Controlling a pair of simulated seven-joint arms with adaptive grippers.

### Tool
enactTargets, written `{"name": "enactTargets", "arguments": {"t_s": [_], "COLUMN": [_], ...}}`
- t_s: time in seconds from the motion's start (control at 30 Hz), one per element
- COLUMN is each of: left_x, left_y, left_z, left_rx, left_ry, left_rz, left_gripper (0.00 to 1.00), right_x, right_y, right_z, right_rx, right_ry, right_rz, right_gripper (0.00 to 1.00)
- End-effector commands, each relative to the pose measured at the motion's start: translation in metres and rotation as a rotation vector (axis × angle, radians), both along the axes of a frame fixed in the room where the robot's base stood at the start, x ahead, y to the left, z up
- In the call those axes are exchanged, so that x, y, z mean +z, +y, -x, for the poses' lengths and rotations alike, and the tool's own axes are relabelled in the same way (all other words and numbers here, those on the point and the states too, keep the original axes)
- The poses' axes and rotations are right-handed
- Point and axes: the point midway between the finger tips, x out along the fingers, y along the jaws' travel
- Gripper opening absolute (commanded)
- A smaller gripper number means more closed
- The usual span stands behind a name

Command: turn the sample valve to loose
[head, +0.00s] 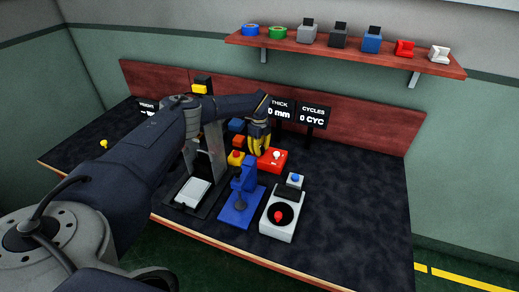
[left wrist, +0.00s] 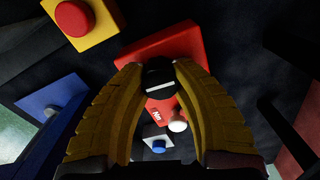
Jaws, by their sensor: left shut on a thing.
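The sample valve appears to be the red box (head: 276,164) on the dark table, with a white ball-like part (head: 277,154) on it. My left gripper (head: 259,150), with yellow fingers, points down at the box's left part. In the left wrist view the red box (left wrist: 170,40) lies below the fingers, and a black knob (left wrist: 159,82) with a pale stripe is between the fingertips. My left gripper is shut on this knob. A white label and the white part (left wrist: 177,126) show beside it. My right gripper is not in view.
A yellow box with a red button (head: 236,157) stands left of the valve. A blue device (head: 240,204) and a white unit with a red knob (head: 281,219) stand in front. Display signs (head: 312,116) stand behind. The table's right side is clear.

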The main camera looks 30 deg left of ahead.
Motion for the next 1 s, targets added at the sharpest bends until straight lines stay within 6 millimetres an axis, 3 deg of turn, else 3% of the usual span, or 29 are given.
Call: {"name": "enactTargets", "arguments": {"t_s": [0.63, 0.67, 0.9, 1.0], "left_x": [0.0006, 0.0006, 0.0003, 0.0002], "left_y": [0.0013, 0.0013, 0.0007, 0.0005], "left_z": [-0.0005, -0.0005, -0.0002, 0.0], "left_rx": [0.045, 0.045, 0.044, 0.044], "left_ry": [-0.002, -0.002, -0.001, 0.0], "left_rz": [-0.002, -0.002, -0.001, -0.001], "left_gripper": [0.0, 0.3, 0.58, 0.59], "right_x": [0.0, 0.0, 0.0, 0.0], "right_y": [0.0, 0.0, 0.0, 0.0], "right_z": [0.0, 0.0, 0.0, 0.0], "right_rx": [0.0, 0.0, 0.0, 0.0], "right_ry": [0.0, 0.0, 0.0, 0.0], "right_rz": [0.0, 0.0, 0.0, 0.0], "right_gripper": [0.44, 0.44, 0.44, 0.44]}}
